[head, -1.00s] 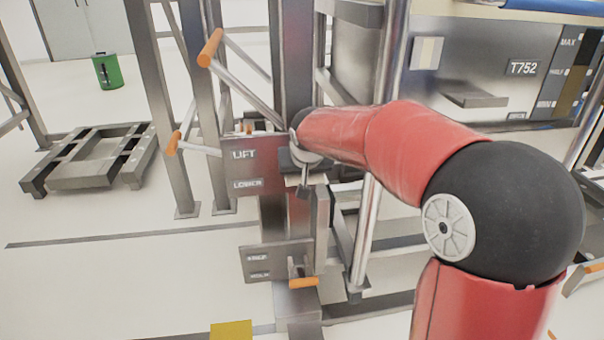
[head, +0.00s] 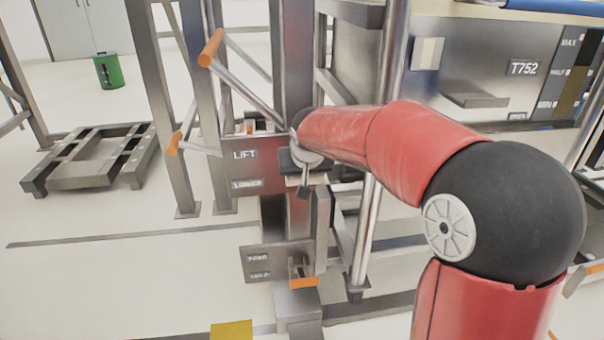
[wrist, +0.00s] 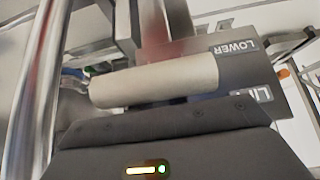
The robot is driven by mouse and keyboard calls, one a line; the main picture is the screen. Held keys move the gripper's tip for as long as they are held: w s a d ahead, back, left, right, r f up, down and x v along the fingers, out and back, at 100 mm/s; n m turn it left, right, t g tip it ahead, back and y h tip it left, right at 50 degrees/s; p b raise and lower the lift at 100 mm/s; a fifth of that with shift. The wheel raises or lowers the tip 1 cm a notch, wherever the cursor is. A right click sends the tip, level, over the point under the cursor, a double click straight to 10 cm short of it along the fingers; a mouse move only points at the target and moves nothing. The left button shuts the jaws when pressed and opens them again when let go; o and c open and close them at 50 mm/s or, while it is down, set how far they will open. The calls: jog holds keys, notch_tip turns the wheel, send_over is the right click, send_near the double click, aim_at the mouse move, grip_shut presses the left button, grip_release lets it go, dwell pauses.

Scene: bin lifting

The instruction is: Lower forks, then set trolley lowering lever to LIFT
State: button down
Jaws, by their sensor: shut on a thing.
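The LIFT/LOWER plate (head: 245,170) is fixed to the dark upright post, with LIFT above LOWER. My gripper (head: 303,182) is just right of it, mostly hidden by my wrist. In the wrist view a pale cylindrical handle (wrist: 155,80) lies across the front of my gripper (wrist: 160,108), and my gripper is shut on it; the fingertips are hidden. The plate also shows behind the handle in the wrist view (wrist: 228,75). I cannot see which label the lever points to. The forks cannot be made out clearly.
Orange-tipped levers stick out left of the post, one high (head: 210,47) and one lower (head: 173,143). A lower plate (head: 265,262) has an orange handle (head: 303,282). A low metal frame (head: 95,175) and green bin (head: 108,71) stand left. Open floor lies front left.

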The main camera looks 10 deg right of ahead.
jog(key=shift+s+f, duration=0.15)
jog(key=shift+f, duration=0.1)
grip_release()
jog(key=shift+r, duration=0.3)
jog(key=v, duration=0.7)
jog(key=shift+s+r, duration=0.15)
jog(key=shift+r, duration=0.1)
dwell(0.4)
jog(key=s+d+f, duration=0.2)
jog(key=s, duration=0.7)
jog(key=s+d+f+g, duration=0.1)
jog(key=s+d+f, duration=0.1)
jog(key=s, duration=0.7)
jog(key=s+d+f, duration=0.2)
jog(key=s+f, duration=0.1)
jog(key=s, duration=0.7)
jog(key=shift+d+f, duration=0.25)
jog(key=shift+d, duration=0.05)
